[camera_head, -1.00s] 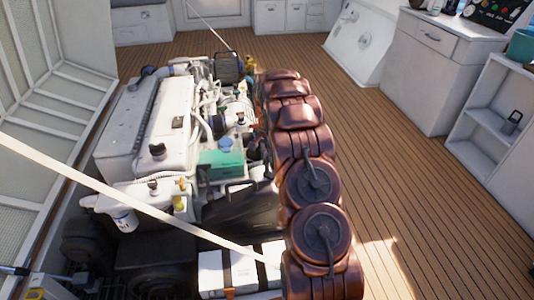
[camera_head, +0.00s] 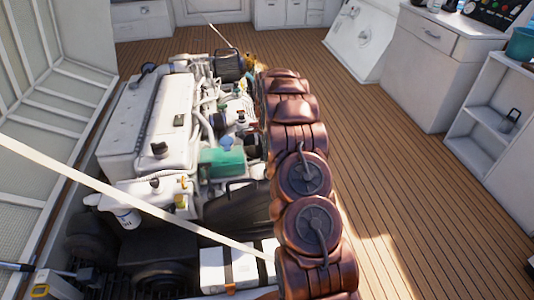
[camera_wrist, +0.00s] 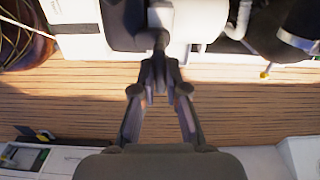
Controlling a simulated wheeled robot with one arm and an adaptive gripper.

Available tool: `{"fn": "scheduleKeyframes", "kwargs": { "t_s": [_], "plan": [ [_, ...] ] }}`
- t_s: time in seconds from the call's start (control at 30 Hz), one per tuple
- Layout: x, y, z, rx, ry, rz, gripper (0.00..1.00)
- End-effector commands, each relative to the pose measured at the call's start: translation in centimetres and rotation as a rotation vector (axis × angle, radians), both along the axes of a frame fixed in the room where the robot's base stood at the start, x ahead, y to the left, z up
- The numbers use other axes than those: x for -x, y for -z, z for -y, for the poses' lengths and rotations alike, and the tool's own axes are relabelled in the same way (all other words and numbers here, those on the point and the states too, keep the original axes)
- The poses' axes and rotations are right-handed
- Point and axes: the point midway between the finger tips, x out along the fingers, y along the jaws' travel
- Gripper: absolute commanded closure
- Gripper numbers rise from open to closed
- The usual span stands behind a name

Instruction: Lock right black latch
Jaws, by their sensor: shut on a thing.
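In the wrist view my gripper (camera_wrist: 160,78) has its two dark fingers brought together at the tips. They close on a narrow dark latch-like piece (camera_wrist: 161,42), which runs up from between the tips. It meets a dark grey block beside a white cylindrical part. I cannot tell from this view whether the latch is locked. The fingertips cover part of the piece. In the head view my reddish-brown arm reaches away along the right side of the white engine (camera_head: 150,115). My gripper and the latch cannot be made out there.
A pale hatch panel (camera_head: 45,130) stands open at the left. A cream strip (camera_head: 120,200) crosses diagonally in front of the engine. A strapped white box (camera_head: 213,272) sits low at the front. White cabinets (camera_head: 425,70) line the right; the plank floor (camera_head: 400,180) before them is clear.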

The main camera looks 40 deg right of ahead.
Motion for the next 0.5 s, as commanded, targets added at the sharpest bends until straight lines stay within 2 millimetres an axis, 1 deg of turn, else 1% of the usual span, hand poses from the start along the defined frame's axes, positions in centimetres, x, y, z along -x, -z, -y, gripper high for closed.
{"fn": "scheduleKeyframes", "kwargs": {
  "t_s": [0.2, 0.5],
  "plan": [
    [0.04, -0.05, 0.15, 0.002, 0.06, 0.0, 1.0],
    [0.03, -0.03, 0.15, 0.002, 0.079, 0.0, 1.0]
  ]
}}
